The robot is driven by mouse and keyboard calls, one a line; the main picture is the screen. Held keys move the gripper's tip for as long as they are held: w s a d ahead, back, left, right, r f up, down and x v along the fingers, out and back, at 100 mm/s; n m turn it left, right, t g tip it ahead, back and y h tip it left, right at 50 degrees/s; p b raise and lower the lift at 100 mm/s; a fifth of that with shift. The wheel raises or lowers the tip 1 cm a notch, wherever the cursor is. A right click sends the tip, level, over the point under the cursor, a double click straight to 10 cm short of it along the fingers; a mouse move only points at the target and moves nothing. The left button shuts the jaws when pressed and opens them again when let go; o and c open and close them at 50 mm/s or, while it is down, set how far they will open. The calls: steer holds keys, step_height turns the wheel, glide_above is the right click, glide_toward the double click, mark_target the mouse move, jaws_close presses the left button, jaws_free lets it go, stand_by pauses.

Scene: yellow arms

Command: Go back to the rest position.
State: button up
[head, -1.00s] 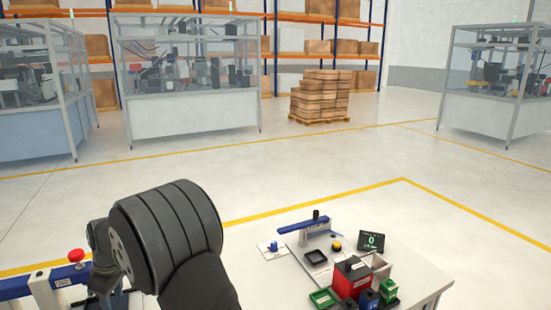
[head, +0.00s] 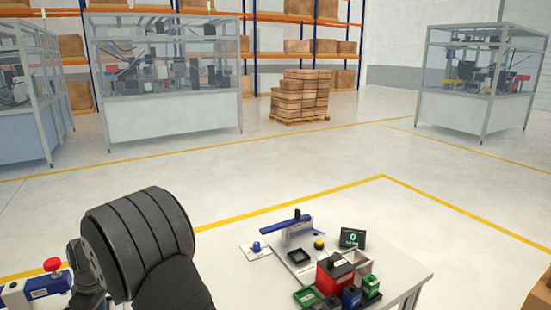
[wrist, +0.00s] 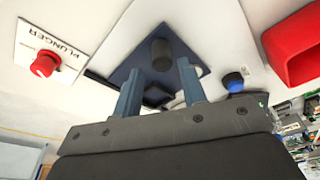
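My gripper (wrist: 158,84) shows in the wrist view with its two blue fingers apart and nothing between them. A dark cylinder on a dark blue part (wrist: 128,70) stands beyond the fingertips. In the head view my dark arm is at the lower left, and the fingers are hidden. The rest position itself is not marked in either view.
The white table (head: 408,265) holds a blue press-like fixture (head: 285,225), a black tray (head: 299,257), a red box (head: 333,275), small bins and a display (head: 352,238). The wrist view shows a red button (wrist: 45,64) labelled PLUNGER, a blue knob (wrist: 235,83) and a red part (wrist: 292,48).

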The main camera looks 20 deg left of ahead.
step_height(320, 180, down, 3)
steer(key=shift+r, duration=0.15)
steer(key=shift+s+d+r, duration=0.1)
steer(key=shift+s, duration=0.05)
steer(key=shift+o, duration=0.4)
steer(key=o, duration=1.1)
steer(key=shift+o, duration=0.9)
steer(key=shift+r, duration=0.15)
steer(key=w+d+r+n+t+y, duration=0.1)
steer(key=w+d+r+n, duration=0.25)
steer(key=w+r, duration=0.55)
steer(key=w+d+r+n+t+y, duration=0.1)
steer(key=w+d+r+n, duration=0.4)
steer(key=r, duration=0.7)
steer(key=w+a+f+m, duration=0.1)
steer(key=a+f+m, duration=0.1)
steer(key=a+f, duration=0.3)
step_height(320, 180, down, 4)
steer(key=shift+w+r, duration=0.1)
steer(key=shift+w, duration=0.2)
